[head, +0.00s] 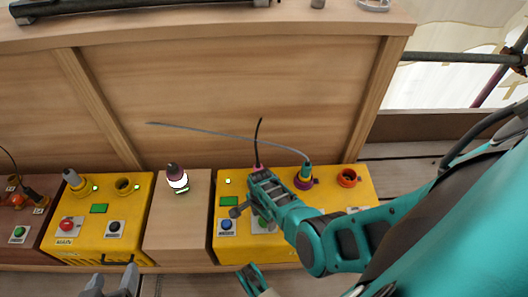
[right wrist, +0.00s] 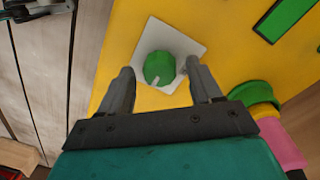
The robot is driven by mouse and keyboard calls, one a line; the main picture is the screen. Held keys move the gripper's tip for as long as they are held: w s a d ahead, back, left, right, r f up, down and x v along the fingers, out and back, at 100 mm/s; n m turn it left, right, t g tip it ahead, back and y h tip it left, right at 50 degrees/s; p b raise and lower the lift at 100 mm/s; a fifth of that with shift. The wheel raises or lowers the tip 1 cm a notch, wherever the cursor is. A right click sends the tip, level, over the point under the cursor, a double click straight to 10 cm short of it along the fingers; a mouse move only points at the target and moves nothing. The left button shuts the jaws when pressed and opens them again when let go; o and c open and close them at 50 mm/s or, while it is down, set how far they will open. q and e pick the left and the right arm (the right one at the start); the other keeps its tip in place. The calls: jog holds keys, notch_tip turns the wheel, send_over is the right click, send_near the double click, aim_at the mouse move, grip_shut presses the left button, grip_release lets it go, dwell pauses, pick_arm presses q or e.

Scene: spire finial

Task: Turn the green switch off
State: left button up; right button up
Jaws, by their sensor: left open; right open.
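The green switch (right wrist: 159,68) is a round knob with a white pointer mark, on a white square plate (right wrist: 183,45) fixed to a yellow box. In the right wrist view it lies between and just beyond the two grey fingers of my right gripper (right wrist: 162,80), which is open. Whether a finger touches the knob is unclear. My left gripper (head: 114,272) is open and empty at the bottom left of the head view.
A wooden panel stands behind.

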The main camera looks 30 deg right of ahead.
jog(key=c, duration=1)
pick_arm(q)
jog(key=shift+w+a, duration=0.1)
jog(key=shift+a, duration=0.1)
pick_arm(e)
jog(key=shift+c, duration=0.2)
